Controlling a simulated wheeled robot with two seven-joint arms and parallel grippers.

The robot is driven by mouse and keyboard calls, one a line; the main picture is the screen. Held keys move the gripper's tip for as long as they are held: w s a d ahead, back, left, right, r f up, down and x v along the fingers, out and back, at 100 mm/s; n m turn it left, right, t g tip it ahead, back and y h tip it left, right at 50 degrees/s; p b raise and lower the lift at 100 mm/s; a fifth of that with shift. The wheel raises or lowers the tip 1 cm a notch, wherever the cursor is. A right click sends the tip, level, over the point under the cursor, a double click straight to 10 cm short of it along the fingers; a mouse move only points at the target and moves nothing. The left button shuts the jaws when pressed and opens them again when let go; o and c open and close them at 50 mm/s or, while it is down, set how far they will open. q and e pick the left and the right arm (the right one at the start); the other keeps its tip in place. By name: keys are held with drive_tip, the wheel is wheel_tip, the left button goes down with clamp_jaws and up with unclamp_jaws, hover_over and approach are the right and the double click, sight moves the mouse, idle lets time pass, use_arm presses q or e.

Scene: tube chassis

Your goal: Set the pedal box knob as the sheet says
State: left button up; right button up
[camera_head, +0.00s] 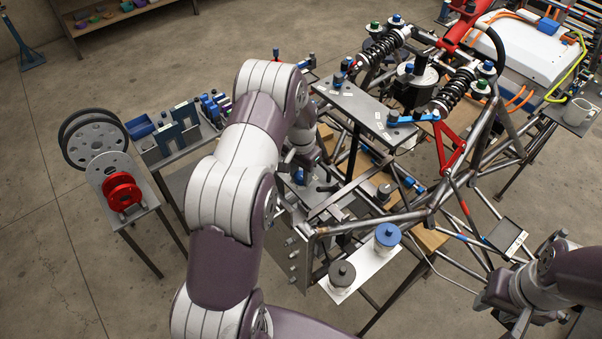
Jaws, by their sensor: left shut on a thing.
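My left gripper (301,172) points down at the near end of the tube chassis (375,212), partly behind my own arm. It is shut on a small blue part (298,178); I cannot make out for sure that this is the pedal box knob. The pedal box is largely hidden by my arm and the tubes. My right gripper (500,305) is low at the right, near the chassis tubes, and its fingers are too unclear to read. A dark flat panel with a pale edge (507,237) lies at the right; no writing on it is legible.
A white plate (368,268) carries a blue-capped pot (387,236) and a dark-capped pot (342,276). A grey plate (366,112) and spring dampers (382,47) stand beyond. At left are a side table with blue holders (178,137) and red discs (122,191).

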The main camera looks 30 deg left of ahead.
sight(301, 175)
use_arm(q)
drive_tip(key=shift+m, duration=0.3)
idle(0.4)
drive_tip(key=o, duration=1)
drive_tip(key=shift+o, duration=0.2)
wheel_tip(301, 175, up, 13)
drive_tip(key=b, duration=0.2)
drive_tip(key=shift+f, duration=0.1)
